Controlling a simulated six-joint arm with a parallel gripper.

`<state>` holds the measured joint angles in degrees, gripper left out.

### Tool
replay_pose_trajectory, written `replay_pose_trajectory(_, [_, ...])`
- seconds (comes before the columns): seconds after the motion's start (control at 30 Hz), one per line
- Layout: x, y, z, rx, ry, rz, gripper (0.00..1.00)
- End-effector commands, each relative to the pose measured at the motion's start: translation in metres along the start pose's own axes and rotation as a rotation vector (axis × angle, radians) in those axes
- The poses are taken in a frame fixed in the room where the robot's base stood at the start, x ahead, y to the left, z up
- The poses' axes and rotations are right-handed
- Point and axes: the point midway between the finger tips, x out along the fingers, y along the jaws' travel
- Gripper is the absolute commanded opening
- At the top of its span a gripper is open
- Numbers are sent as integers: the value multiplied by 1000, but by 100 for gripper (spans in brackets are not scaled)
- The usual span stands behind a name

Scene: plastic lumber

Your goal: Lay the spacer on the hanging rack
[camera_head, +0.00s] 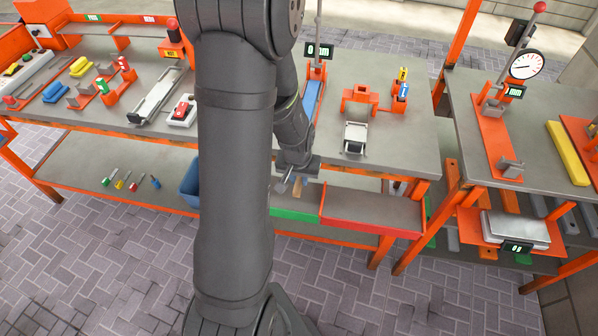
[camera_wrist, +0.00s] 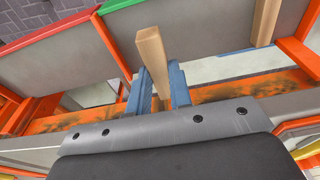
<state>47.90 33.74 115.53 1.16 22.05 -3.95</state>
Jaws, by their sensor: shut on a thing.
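A pale wooden bar (camera_wrist: 152,55), which looks like the spacer, is between the two blue fingers of my gripper (camera_wrist: 159,72) in the wrist view. My gripper is shut on it, and the bar sticks out beyond the fingertips. In the head view my gripper (camera_head: 290,186) is low at the front edge of the middle bench, above a tray with a green and a red section (camera_head: 370,212). The bar's end (camera_head: 298,188) shows there small and partly hidden. I cannot tell for certain which fixture is the hanging rack.
An orange bench beam (camera_wrist: 225,92) runs close behind the fingers. A blue bin (camera_head: 190,184) stands left of my gripper, partly behind my arm. The middle benchtop (camera_head: 400,135) carries an orange fixture (camera_head: 360,98). A right bench holds a dial gauge (camera_head: 525,65); a scale (camera_head: 515,230) sits below.

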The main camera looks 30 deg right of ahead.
Motion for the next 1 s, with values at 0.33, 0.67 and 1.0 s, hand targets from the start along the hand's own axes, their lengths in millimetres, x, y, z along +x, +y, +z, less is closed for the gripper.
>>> replay_pose_trajectory(0.33, [40,0,6,0,-3,0,0])
replay_pose_trajectory(0.67, [54,0,8,0,1,0,0])
replay_pose_trajectory(1.0, [55,0,8,0,1,0,0])
